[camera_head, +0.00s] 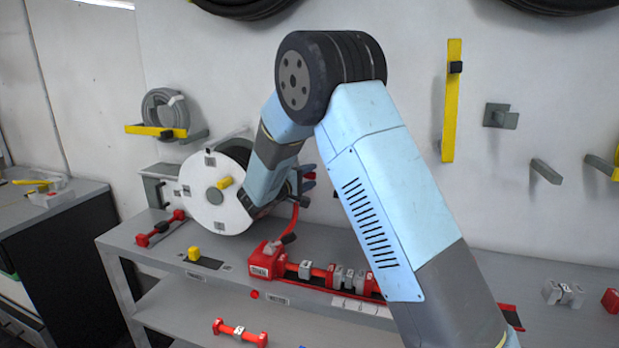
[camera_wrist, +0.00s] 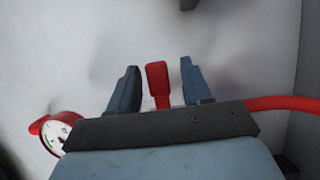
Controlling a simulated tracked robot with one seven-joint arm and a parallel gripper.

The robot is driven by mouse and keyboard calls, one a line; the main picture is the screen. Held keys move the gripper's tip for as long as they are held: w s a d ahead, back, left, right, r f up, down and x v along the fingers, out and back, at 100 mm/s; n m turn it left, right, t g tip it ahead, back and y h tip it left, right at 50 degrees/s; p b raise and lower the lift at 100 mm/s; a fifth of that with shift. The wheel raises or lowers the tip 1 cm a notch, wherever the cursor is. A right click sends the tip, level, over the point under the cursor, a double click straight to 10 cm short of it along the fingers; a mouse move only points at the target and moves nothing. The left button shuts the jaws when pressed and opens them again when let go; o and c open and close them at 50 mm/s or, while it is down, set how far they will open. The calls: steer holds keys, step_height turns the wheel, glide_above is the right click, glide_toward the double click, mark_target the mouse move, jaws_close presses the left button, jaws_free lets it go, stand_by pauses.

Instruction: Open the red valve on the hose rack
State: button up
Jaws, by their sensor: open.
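In the wrist view, a red valve handle (camera_wrist: 157,76), a flat paddle, stands between the two blue fingers of my gripper (camera_wrist: 159,68). The gripper is open, with a visible gap on each side of the handle. The handle's lower end is hidden behind the gripper body. In the head view, my gripper (camera_head: 304,180) is beside the white hose reel (camera_head: 207,205), near the wall, and a bit of red shows at its fingers. The valve body is mostly hidden by my arm.
A round gauge (camera_wrist: 58,136) sits left of the gripper, and a red hose (camera_wrist: 285,103) runs right. Below, a red hose (camera_head: 295,222) joins a red unit (camera_head: 268,258) on the grey bench (camera_head: 215,285). A yellow knob (camera_head: 194,254) stands nearby.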

steer(key=shift+w+d, duration=0.25)
jaws_close()
stand_by(0.4)
